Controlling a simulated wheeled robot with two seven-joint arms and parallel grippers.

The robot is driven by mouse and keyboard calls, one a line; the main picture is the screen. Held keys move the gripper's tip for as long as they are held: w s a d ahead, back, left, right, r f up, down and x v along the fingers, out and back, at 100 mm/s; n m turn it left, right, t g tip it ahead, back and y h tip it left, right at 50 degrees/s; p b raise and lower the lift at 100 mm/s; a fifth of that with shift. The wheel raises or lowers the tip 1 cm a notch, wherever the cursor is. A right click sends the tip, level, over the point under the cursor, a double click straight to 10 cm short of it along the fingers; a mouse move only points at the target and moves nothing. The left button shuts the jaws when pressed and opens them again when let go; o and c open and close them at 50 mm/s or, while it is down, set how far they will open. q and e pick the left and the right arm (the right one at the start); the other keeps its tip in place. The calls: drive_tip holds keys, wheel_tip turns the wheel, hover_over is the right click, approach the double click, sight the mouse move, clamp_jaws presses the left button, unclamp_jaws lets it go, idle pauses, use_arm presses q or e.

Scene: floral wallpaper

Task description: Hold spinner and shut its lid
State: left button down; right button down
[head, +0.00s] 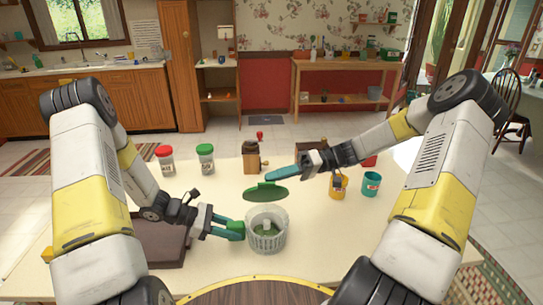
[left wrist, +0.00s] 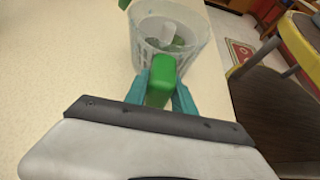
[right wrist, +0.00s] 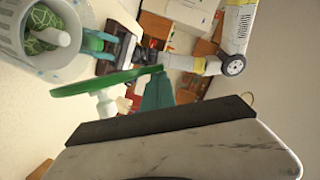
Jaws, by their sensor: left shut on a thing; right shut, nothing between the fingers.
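The spinner (head: 267,243) is a clear ribbed bowl with green contents, standing on the table with its top open. Its green lid (head: 265,193) is raised above the bowl's far side; in the right wrist view the lid (right wrist: 105,80) shows nearly edge-on beside the open bowl (right wrist: 50,55). My left gripper (head: 232,228) is shut on the spinner's green handle (left wrist: 160,80), at the bowl's left. My right gripper (head: 280,174) is shut and empty, just behind the lid; its teal fingers (right wrist: 156,92) look very close to the lid, and contact is unclear.
A red-lidded jar (head: 166,161) and a green-lidded jar (head: 205,158) stand at the back left. A brown grinder-like object (head: 251,158) stands behind the lid. A yellow mug (head: 338,187) and a teal cup (head: 371,184) stand to the right. A dark box (head: 160,243) lies left.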

drive_tip(key=s+f+n+t, duration=0.3)
drive_tip(key=s+f+n, duration=0.6)
drive_tip(key=f, duration=0.3)
drive_tip(key=shift+s+f+n+h, duration=0.3)
drive_tip(key=shift+s+h, duration=0.1)
drive_tip(key=shift+s, duration=0.2)
drive_tip(key=shift+r+t, duration=0.1)
drive_tip(key=shift+t, duration=0.2)
drive_tip(key=d+r, duration=0.6)
drive_tip(key=d, duration=0.3)
drive_tip(key=shift+d+r, duration=0.2)
drive_tip(key=shift+d, duration=0.15)
